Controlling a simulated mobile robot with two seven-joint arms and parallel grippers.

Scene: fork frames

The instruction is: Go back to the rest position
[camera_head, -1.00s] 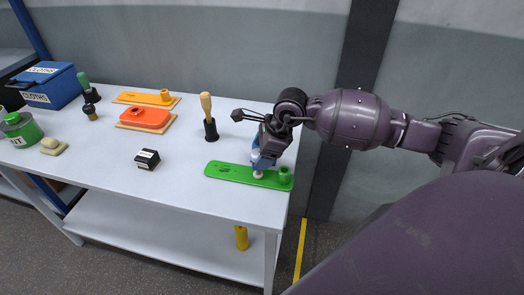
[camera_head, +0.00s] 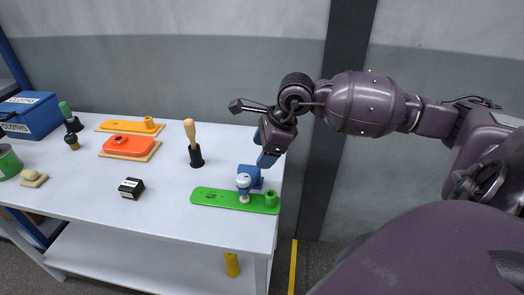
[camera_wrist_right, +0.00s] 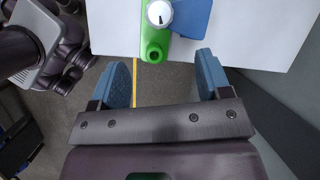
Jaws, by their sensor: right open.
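My right gripper (camera_head: 268,152) hangs in the air above the back right part of the table, its blue fingers apart and nothing between them. In the right wrist view the two open fingers (camera_wrist_right: 163,75) show with a clear gap. Below the gripper a green board (camera_head: 215,197) lies near the table's right end, with a white-topped tool (camera_head: 243,181) standing on it and a blue block (camera_head: 253,172) just behind. The green board (camera_wrist_right: 153,35) and white top (camera_wrist_right: 159,13) also show in the right wrist view, ahead of the fingers. My left gripper is out of view.
The table (camera_head: 100,190) also holds a wooden-handled tool (camera_head: 192,140), a black box (camera_head: 131,188), an orange-red board (camera_head: 128,146), a yellow-orange board (camera_head: 125,126) and a blue cloths bin (camera_head: 35,113). A grey wall stands behind. Space right of the table is open floor.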

